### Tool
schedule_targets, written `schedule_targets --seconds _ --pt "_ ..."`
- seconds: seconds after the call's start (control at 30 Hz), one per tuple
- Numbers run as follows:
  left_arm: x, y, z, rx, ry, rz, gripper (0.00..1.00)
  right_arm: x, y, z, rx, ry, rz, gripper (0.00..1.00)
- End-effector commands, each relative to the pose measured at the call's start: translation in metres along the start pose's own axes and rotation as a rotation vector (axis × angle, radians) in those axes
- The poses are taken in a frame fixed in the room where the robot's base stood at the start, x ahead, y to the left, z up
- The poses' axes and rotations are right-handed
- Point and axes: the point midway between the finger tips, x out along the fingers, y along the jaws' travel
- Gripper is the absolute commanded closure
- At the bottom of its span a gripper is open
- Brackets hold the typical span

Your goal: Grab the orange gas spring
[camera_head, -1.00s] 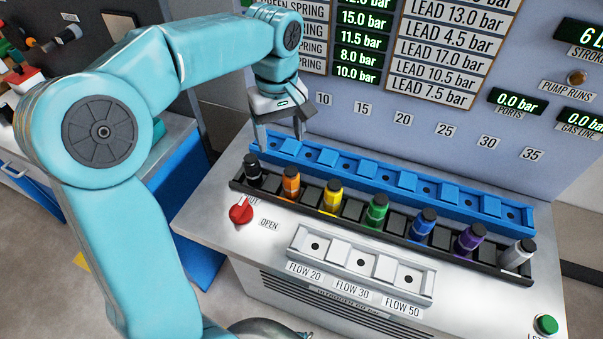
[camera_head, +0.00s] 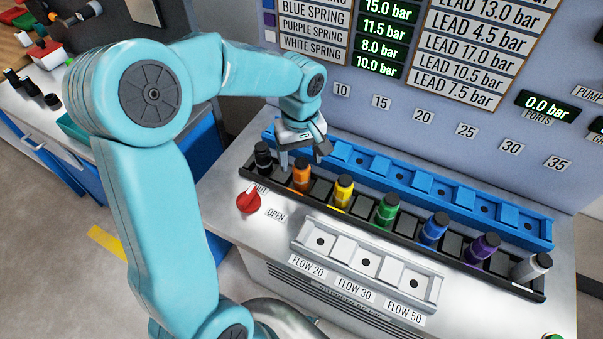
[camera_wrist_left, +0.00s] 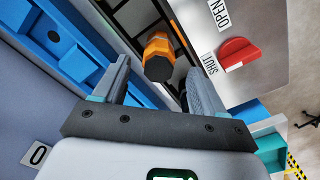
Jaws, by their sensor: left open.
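The orange gas spring (camera_head: 301,175) stands upright in the black rack (camera_head: 323,197), second from the left, with a dark cap on top. My left gripper (camera_head: 301,158) is open just above and behind it, fingers pointing down. In the left wrist view the orange gas spring (camera_wrist_left: 159,55) shows beyond and between the two spread fingers of my left gripper (camera_wrist_left: 160,90), not touched by either as far as I can see. My right gripper is not in view.
Black (camera_head: 263,156) and yellow (camera_head: 343,192) springs stand on either side in the rack, with green, blue, purple and white ones further right. A blue rack (camera_head: 430,185) lies behind. A red valve knob (camera_head: 248,201) and a white flow tray (camera_head: 368,270) are in front.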

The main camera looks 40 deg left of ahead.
Motion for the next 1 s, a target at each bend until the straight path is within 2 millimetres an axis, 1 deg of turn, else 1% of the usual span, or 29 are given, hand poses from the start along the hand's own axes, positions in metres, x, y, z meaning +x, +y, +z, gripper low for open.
schedule_targets --seconds 0.07,0.2,0.3,0.4,0.6,0.67,0.7,0.77,0.8,0.83,1.0 --pt "0.008 0.0 0.0 0.0 -0.003 -0.004 0.29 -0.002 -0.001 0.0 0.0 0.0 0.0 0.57" --pt "0.032 0.0 0.001 0.001 -0.005 -0.005 0.29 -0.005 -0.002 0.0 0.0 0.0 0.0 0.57" --pt "0.045 0.001 0.0 0.0 -0.004 -0.004 0.29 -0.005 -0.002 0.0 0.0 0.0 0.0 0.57" --pt "0.051 0.002 -0.001 0.001 -0.002 -0.001 0.29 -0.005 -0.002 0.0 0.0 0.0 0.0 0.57" --pt "0.051 0.002 -0.001 0.0 -0.001 -0.001 0.29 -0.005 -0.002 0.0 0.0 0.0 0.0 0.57" --pt "0.051 0.002 -0.001 0.0 -0.001 -0.001 0.48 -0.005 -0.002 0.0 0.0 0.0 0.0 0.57" --pt "0.051 0.002 -0.001 0.0 -0.001 -0.001 0.61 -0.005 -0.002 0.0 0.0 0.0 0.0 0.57" --pt "0.051 0.002 -0.001 0.0 -0.001 -0.001 0.81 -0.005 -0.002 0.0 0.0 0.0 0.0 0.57" --pt "0.051 0.002 -0.001 0.0 -0.001 -0.001 0.94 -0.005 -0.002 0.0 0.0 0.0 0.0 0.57" --pt "0.051 0.002 -0.001 0.0 -0.001 -0.001 1.0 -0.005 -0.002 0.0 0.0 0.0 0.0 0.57" --pt "0.05 0.002 -0.001 0.0 0.0 0.0 1.0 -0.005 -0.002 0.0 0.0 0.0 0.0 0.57"
